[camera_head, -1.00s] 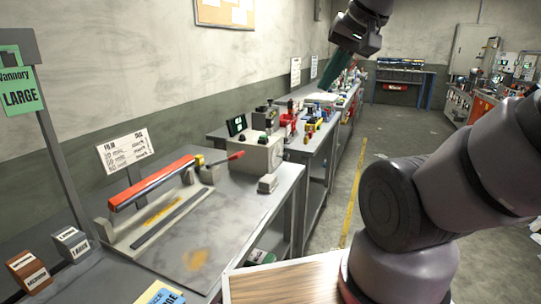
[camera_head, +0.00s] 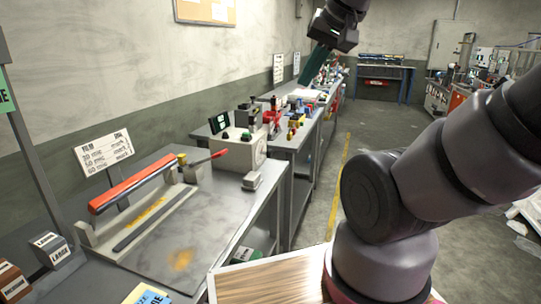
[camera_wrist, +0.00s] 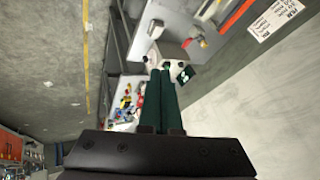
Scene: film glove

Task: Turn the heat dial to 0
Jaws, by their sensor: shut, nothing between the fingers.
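The film sealer (camera_head: 150,215), with its long red lever (camera_head: 130,190), stands on the grey metal bench at left. At its far end is a pale control box (camera_head: 238,152) with small dark and green knobs on top. A round shape on its right face may be the heat dial; its setting is too small to read. The box also shows in the wrist view (camera_wrist: 172,50), just beyond the fingertips in the picture. My gripper (camera_head: 304,80) has dark green fingers, shut and empty, raised well above and away from the box. The fingers show together in the wrist view (camera_wrist: 168,73).
A sign (camera_head: 104,151) with a film and dial table stands behind the sealer. A dark display (camera_head: 219,123) is beside the box, and a small pale block (camera_head: 252,181) sits in front of it. More cluttered benches lie beyond.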

